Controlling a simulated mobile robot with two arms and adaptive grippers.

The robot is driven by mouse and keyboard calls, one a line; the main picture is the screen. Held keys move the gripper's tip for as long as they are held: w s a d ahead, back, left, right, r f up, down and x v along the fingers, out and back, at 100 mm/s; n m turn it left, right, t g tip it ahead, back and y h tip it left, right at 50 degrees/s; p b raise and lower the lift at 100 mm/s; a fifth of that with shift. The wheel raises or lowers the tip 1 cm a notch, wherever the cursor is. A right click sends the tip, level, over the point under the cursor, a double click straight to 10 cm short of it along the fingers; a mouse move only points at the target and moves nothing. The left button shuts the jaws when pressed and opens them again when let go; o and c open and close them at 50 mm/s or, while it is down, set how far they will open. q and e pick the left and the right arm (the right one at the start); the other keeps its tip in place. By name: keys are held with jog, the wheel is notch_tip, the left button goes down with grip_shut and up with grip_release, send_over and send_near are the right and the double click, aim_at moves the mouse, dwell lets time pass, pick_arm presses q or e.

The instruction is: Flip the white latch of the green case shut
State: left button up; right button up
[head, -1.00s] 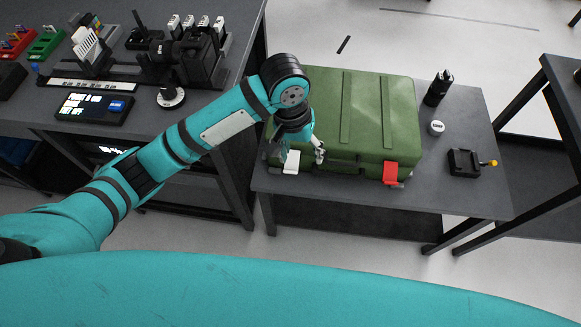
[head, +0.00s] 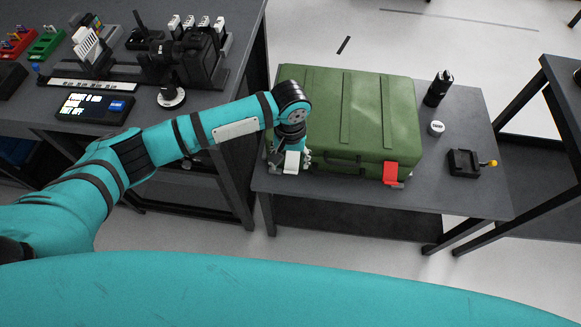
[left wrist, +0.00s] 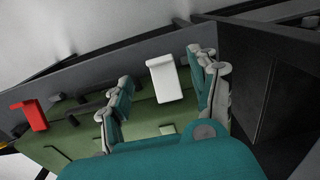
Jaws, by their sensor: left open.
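The green case (head: 372,113) lies closed on the small dark table. Its white latch (head: 291,161) is at the left end of the front side, partly covered by my gripper in the head view. In the left wrist view the white latch (left wrist: 165,80) juts out past the case's edge, between the two fingers and apart from them. My left gripper (head: 290,164) is at the case's front left corner, pointing down. It is open and empty, and the wrist view shows its spread fingers (left wrist: 162,66). My right gripper is in neither view.
A red latch (head: 390,173) is on the case's front right. A black bottle (head: 438,88), a small round white-topped item (head: 436,128) and a black device (head: 464,163) stand right of the case. A cluttered workbench (head: 220,95) is at the left.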

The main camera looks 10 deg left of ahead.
aim_at(290, 171)
pick_arm(q)
notch_tip(290, 171, down, 5)
jog(key=shift+r, duration=0.1)
dwell(0.3)
jog(key=c, duration=1.2)
